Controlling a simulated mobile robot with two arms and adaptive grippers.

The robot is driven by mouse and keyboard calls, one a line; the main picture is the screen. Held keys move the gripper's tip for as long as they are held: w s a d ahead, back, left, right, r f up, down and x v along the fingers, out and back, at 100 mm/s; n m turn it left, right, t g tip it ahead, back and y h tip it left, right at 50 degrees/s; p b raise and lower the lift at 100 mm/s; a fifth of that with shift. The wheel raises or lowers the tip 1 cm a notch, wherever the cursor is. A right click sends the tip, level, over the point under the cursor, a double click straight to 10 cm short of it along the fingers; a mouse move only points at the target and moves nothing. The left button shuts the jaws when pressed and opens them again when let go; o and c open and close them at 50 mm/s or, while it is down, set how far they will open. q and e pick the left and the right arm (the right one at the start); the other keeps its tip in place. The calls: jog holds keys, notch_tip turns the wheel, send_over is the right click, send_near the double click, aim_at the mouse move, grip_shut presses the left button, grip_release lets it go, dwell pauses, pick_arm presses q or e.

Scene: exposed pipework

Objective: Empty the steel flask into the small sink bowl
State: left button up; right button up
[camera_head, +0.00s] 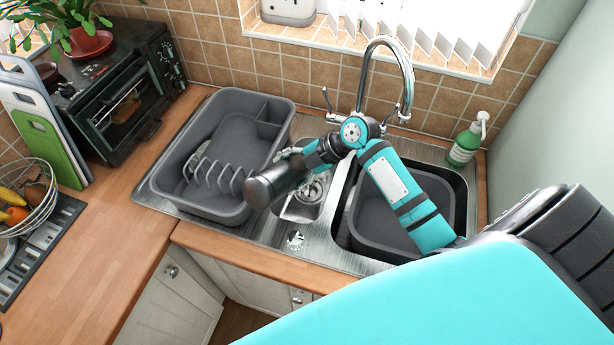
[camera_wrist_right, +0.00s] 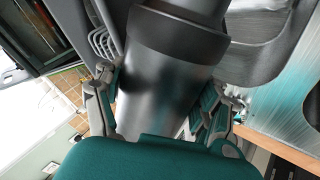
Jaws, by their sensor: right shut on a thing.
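The steel flask (camera_head: 272,184) is a dark metallic cylinder, tipped far over with its far end pointing left and toward the viewer. My right gripper (camera_head: 312,160) is shut around it. In the right wrist view the flask's body (camera_wrist_right: 160,88) lies between the two fingers (camera_wrist_right: 165,100), with a dark wider band beyond. The small sink bowl (camera_head: 300,208) lies below, between the dish tub and the large bowl, and is partly hidden by the flask and gripper. The flask's end hangs near the tub's right rim. No liquid is visible. My left gripper is not in view.
A grey dish tub (camera_head: 225,125) with a plate rack stands on the left drainer. The large bowl holds a grey basin (camera_head: 395,225) under my right arm. A tall tap (camera_head: 408,75) rises behind. A soap bottle (camera_head: 466,143) stands at the back right.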

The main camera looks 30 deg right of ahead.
aim_at(299, 163)
jog(key=shift+w+d+b, duration=0.1)
jog(key=shift+d+b, duration=0.1)
jog(key=shift+b, duration=0.1)
jog(key=b, duration=0.1)
jog(key=d+f+y+b, duration=0.1)
jog(key=shift+w+f+m+g+y+b, duration=0.1)
jog(key=shift+w+m+g+y+b, duration=0.2)
jog(key=shift+m+b, duration=0.1)
jog(key=shift+d, duration=0.1)
jog(key=shift+r, duration=0.2)
jog(key=shift+d+f+y+b, duration=0.2)
jog(key=shift+y+b, duration=0.2)
jog(key=shift+b, duration=0.25)
jog(key=shift+w+d+r+m+y+b, duration=0.15)
jog(key=shift+w+d+m+y+b, duration=0.2)
jog(key=shift+b, duration=0.25)
jog(key=shift+w+d+m+g+y+b, duration=0.1)
jog(key=shift+d+m+g+y+b, duration=0.2)
jog(key=shift+y+b, duration=0.5)
jog(key=shift+r, duration=0.45)
